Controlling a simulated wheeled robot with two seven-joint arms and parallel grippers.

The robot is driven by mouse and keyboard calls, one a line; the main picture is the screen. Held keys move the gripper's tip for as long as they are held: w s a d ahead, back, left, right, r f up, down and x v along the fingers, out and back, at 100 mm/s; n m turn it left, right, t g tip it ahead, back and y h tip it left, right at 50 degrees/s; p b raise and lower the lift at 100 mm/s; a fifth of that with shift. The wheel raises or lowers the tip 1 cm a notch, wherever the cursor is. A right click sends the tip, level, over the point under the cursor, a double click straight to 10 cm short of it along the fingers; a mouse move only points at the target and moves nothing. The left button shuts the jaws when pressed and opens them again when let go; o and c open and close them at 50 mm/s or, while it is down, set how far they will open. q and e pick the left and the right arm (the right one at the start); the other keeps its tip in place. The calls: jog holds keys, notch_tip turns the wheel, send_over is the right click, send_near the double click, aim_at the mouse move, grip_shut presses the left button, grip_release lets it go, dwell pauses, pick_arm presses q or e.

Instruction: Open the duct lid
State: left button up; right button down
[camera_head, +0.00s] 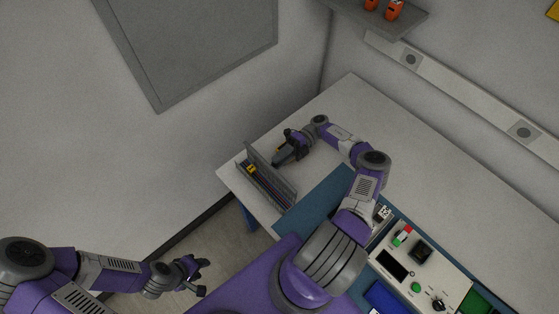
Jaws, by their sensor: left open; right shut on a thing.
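The grey cable duct (285,208) lies near the left corner of the white table. Its lid (279,181) stands raised along the duct's right side, and dark and purple cables with a small yellow part show inside. My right gripper (278,162) is at the lid's upper edge on the table side, shut on the lid; its fingertips are small and partly hidden there. My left gripper (200,278) is open and empty, low at the left, over the floor and away from the table.
A control panel (420,265) with buttons and a knob sits at the lower right, near blue and green bins. The white table (420,180) is clear behind my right arm. A wall shelf (375,17) holds orange items. A socket rail (460,85) runs along the wall.

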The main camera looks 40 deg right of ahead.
dwell(0.3)
jog(key=c, duration=0.9)
grip_release()
jog(key=shift+c, duration=0.2)
jog(key=d, duration=0.1)
jog(key=d+b, duration=0.1)
jog(key=d, duration=0.1)
jog(key=d+b, duration=0.1)
jog(key=d, duration=0.1)
jog(key=shift+w+f, duration=0.2)
jog(key=shift+w, duration=0.05)
jog(key=d+b, duration=0.1)
jog(key=b, duration=0.3)
jog(key=shift+d, duration=0.35)
jog(key=shift+d+r+b, duration=0.15)
jog(key=shift+d+b, duration=0.25)
jog(key=shift+b, duration=0.55)
